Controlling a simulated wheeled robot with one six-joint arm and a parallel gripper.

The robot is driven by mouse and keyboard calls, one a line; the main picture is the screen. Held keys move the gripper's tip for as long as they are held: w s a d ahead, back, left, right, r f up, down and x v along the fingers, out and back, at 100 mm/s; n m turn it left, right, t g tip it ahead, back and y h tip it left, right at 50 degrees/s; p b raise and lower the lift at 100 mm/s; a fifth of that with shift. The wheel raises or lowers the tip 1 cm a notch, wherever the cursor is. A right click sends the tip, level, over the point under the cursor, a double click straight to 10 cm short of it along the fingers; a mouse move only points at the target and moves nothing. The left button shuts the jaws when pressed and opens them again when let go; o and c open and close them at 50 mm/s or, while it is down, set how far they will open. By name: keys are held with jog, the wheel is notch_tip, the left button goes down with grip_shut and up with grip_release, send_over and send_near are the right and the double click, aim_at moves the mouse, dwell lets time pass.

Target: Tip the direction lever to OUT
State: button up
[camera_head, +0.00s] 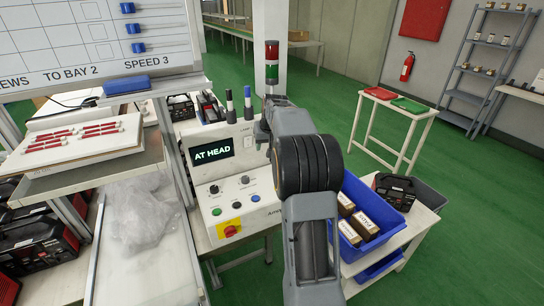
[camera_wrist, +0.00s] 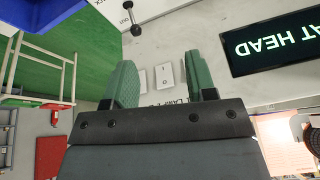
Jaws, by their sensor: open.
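The direction lever (camera_wrist: 134,28) shows at the top of the wrist view as a thin rod with a black ball end. The word OUT is printed on the pale panel beside it. My gripper (camera_wrist: 160,62) is open, its two green fingers apart over the control panel (camera_wrist: 195,22). The lever lies outside the fingers, above the left one in the picture, with nothing held. A white rocker switch marked 1 and 0 (camera_wrist: 171,75) shows between the fingers. In the head view my arm covers that side of the console (camera_head: 225,190), and I cannot make out the lever there.
The console display (camera_head: 214,153) reads AT HEAD. Markers and a red-green signal tower (camera_head: 272,65) stand on or behind the console top. Knobs and a red emergency stop (camera_head: 231,230) sit lower. A blue crate (camera_head: 375,235) with boxes stands right of my arm.

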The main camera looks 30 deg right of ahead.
jog(key=w+d+f, duration=0.2)
jog(key=w+d, duration=0.1)
jog(key=d, duration=0.4)
jog(key=shift+m, duration=0.4)
jog(key=p+x, duration=0.3)
jog(key=x, duration=1)
jog(key=shift+s+a+f, duration=0.15)
jog(key=shift+f, duration=0.1)
jog(key=c, duration=0.9)
